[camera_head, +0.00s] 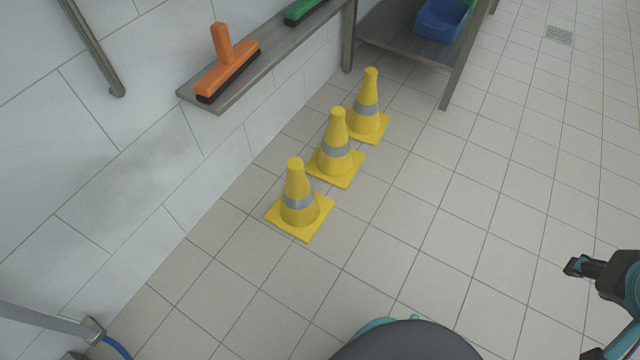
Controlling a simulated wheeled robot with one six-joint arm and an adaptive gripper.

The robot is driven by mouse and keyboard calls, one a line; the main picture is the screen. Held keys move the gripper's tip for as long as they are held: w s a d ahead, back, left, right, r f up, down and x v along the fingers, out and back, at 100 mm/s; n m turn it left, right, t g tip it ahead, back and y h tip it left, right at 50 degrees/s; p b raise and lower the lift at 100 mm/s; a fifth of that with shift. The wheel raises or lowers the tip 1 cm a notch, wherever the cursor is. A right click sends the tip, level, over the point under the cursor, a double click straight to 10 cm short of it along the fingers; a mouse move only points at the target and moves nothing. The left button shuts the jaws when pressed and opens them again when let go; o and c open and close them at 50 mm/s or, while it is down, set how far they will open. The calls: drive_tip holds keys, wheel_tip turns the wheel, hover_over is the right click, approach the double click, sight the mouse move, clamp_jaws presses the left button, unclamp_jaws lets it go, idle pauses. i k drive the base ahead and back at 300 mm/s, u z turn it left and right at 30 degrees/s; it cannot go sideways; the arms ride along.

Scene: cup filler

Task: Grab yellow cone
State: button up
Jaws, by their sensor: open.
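Three yellow cones with grey bands stand upright in a row on the tiled floor along the wall. The nearest cone (298,187) is left of centre. The middle cone (336,141) stands behind it, and the farthest cone (367,100) stands close to the metal table. My gripper (580,267) is at the right edge, far to the right of the cones and touching none of them. It is open and empty; part of my arm is cut off by the frame.
A metal wall shelf (215,103) with an orange squeegee (226,67) overhangs left of the cones. A metal table (420,48) with a blue bin (440,20) stands behind them. A pipe (45,318) is at lower left. Floor right of the cones is clear.

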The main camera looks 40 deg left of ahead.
sight(300, 211)
drive_tip(key=u, duration=0.5)
drive_tip(key=i, duration=0.85)
drive_tip(key=u, duration=0.8)
drive_tip(key=i, duration=0.2)
drive_tip(key=u, duration=0.35)
